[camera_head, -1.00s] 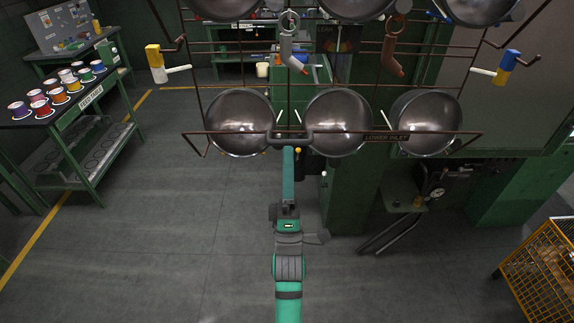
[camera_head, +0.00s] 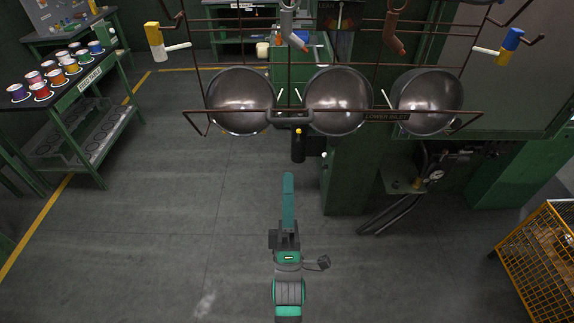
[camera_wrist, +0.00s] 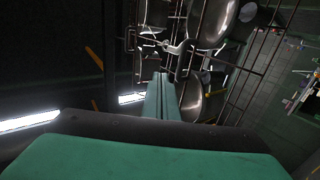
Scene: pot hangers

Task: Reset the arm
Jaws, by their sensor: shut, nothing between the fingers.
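My gripper (camera_head: 288,200) shows in the head view, low and in front of the hanging rack (camera_head: 350,112). Its long green fingers lie together, shut, with nothing between them. The fingers also show in the wrist view (camera_wrist: 160,97), pressed side by side and pointing toward the rack. In the head view the gripper appears below the rack's lower rail, with bare floor around it in the picture.
Metal bowls (camera_head: 240,101) hang in the rack. A feed table (camera_head: 82,84) with several cups is at left. A yellow wire cage (camera_head: 545,255) is at right. Open floor (camera_head: 170,210) lies at left.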

